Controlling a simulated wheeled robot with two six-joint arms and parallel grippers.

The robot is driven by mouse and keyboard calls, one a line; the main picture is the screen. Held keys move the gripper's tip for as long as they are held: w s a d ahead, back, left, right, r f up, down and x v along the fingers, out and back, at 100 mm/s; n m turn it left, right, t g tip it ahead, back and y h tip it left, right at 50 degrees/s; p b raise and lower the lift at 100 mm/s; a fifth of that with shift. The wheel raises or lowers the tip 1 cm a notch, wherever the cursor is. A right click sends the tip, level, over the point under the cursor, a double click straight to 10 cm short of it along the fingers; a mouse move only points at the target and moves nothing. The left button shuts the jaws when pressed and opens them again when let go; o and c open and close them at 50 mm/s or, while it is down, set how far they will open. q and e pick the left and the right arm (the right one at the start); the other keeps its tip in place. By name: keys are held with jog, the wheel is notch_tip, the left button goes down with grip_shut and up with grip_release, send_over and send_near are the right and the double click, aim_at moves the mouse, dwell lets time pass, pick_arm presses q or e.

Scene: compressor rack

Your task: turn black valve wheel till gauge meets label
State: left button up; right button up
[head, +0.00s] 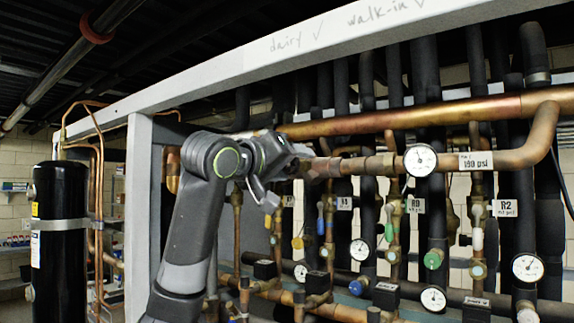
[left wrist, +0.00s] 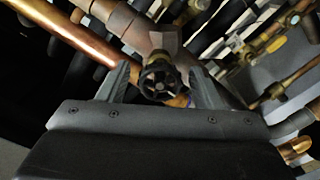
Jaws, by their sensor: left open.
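The black valve wheel (left wrist: 160,82) shows in the left wrist view, on a brass stem below a copper pipe. My left gripper (left wrist: 162,85) is open, with one finger on each side of the wheel; I cannot tell whether either finger touches it. In the head view my left gripper (head: 290,175) is at the upper pipe and hides the wheel. To its right on that pipe is a round white gauge (head: 420,160) with a dark needle. The label (head: 476,161) beside it reads 190 psi. The needle is too small to read exactly. My right gripper is not in view.
A white rack beam (head: 250,62) crosses above my arm, and a grey post (head: 138,200) stands at left. A black cylinder (head: 60,225) is at far left.

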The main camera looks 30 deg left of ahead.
pick_arm(q)
jog(key=s+a+b, duration=0.2)
jog(key=s+b, duration=0.6)
jog(key=s, duration=0.9)
jog(key=shift+a, duration=0.25)
